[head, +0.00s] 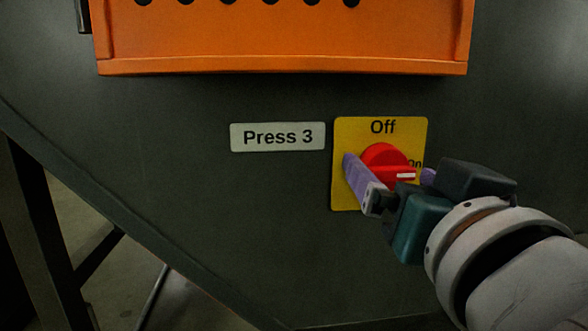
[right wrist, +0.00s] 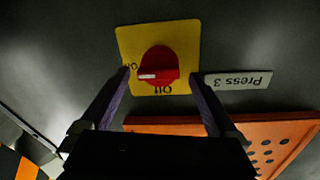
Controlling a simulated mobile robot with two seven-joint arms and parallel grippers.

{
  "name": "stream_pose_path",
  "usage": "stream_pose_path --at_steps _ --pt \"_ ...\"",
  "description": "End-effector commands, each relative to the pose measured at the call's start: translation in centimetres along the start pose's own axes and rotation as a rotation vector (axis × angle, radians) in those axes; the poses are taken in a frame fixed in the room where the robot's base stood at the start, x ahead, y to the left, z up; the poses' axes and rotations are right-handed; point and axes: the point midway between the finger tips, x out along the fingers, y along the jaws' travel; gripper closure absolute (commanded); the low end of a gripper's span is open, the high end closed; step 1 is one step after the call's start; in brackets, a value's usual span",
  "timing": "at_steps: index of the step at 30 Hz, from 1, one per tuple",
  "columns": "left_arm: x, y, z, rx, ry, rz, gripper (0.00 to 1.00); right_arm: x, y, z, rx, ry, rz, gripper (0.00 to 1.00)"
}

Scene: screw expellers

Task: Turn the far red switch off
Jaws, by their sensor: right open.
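The red rotary switch (head: 386,158) sits on a yellow plate (head: 342,195) marked "Off" at the top and "On" at the right. Its white mark points right, toward "On". In the right wrist view the switch (right wrist: 160,60) appears turned over, with its mark toward "On" at left. My right gripper (head: 388,168) is open, its purple fingers on either side of the knob. In the wrist view the fingers (right wrist: 158,74) flank the knob, with gaps showing; I see no clear contact. My left gripper is not in view.
A "Press 3" label (head: 278,137) is on the dark panel (head: 200,220), left of the switch plate. An orange box (head: 280,66) with round holes juts out above the switch. A dark frame leg (head: 40,230) stands at the lower left. The panel around the plate is otherwise bare.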

Motion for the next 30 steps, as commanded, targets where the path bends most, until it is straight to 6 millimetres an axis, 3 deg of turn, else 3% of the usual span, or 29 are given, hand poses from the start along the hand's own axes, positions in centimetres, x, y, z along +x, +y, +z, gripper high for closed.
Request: stream_pose_path --at_steps 6,15,30 --pt "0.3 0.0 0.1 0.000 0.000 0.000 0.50 1.6 0.0 0.0 -0.001 0.000 0.000 0.05" --pt "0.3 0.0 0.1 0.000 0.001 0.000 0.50 1.7 0.0 0.0 0.000 -0.001 0.001 0.06" --pt "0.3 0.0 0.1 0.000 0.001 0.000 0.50 1.6 0.0 0.0 0.000 0.000 0.000 0.62"
